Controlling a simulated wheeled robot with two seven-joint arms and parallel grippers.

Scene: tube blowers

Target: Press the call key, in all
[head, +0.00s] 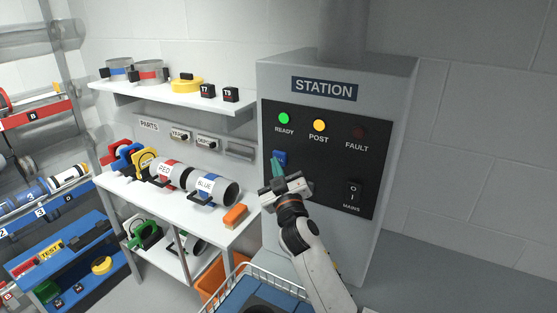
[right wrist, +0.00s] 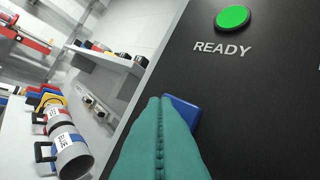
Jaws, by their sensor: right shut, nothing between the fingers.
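The call key looks to be the small blue square key (head: 280,157) on the black panel of the grey station cabinet, below the ready lamp; no label on it is readable. It also shows in the right wrist view (right wrist: 184,112), partly hidden behind my fingers. My right gripper (head: 277,164) is shut and empty, its green fingertips in front of the key. I cannot tell whether the tips touch it or how far in it sits. The ready lamp (head: 284,118) is bright green, the post lamp (head: 319,125) yellow, the fault lamp (head: 359,132) dark. My left gripper is out of view.
A mains rocker switch (head: 353,194) is at the panel's lower right. A white shelf table (head: 225,226) left of the cabinet holds tubes marked red (head: 167,173) and blue (head: 211,187), and an orange block (head: 235,215). A wire basket (head: 262,270) is below my right arm.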

